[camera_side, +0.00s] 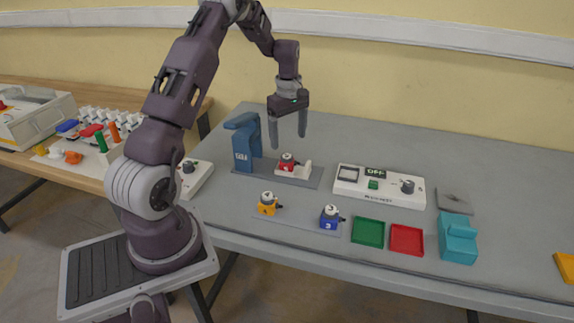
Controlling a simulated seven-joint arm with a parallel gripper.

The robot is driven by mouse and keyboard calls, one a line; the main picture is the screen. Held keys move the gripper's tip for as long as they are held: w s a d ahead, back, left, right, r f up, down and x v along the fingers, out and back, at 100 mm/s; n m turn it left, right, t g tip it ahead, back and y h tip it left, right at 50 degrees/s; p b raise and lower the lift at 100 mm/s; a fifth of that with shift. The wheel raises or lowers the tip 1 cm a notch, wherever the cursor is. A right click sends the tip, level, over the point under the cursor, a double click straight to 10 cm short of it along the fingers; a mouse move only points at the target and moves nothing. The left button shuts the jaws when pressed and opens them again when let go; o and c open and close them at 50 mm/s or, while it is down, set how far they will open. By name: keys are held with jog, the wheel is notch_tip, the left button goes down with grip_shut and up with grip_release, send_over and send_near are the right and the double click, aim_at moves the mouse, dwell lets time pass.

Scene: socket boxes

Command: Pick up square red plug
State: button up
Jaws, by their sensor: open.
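The red plug (287,161) is a small block with a light round top.
A white control box (350,188) with a display and a knob is to the right. A green tray (368,232), a red tray (406,240) and a teal block (458,240) are near the front edge. The back and right of the table are mostly clear.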

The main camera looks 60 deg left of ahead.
aim_at(287, 156)
jog(key=f, duration=0.8)
jog(key=shift+s+a, duration=0.2)
jog(key=shift+r, duration=0.1)
jog(key=c, duration=1.6)
